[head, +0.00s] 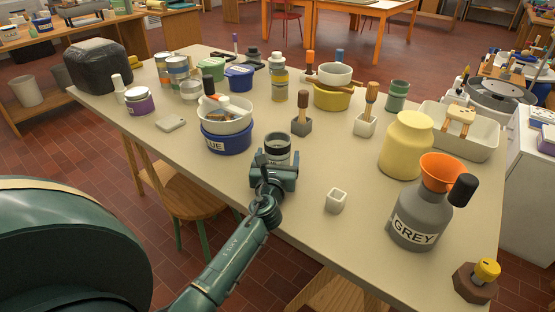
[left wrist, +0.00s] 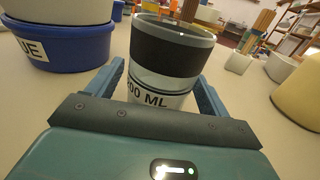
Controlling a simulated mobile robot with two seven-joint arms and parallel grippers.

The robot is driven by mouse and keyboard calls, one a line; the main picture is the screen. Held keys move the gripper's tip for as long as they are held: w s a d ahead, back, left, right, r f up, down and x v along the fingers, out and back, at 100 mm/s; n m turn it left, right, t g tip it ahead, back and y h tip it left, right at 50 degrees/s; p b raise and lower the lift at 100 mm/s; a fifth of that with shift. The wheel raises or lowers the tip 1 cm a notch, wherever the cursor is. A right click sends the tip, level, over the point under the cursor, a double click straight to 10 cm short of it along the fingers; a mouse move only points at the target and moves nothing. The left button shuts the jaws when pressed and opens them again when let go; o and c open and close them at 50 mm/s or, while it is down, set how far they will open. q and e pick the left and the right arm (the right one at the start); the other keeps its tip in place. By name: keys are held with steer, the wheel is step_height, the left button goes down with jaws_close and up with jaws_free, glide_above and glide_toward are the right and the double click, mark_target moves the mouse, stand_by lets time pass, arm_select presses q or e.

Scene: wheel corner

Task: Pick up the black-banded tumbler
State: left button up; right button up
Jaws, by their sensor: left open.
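The black-banded tumbler (head: 277,147) stands upright near the front edge of the table, just beyond my left gripper. In the left wrist view the tumbler (left wrist: 170,55) has a wide black band below its rim and "00 ML" lettering lower down. My left gripper (head: 274,168) is open, low over the table. In the left wrist view the fingers of my left gripper (left wrist: 162,85) lie on either side of the tumbler's lower part; I cannot tell whether they touch it. The tumbler's base is hidden behind the gripper body. My right gripper is not in view.
A blue tub (head: 226,141) with a white bowl (head: 224,118) stands close left of the tumbler. The table (head: 310,165) is clear just right of the tumbler.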

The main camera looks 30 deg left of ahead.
arm_select(q)
steer(key=shift+c, duration=0.2)
steer(key=c, duration=1.2)
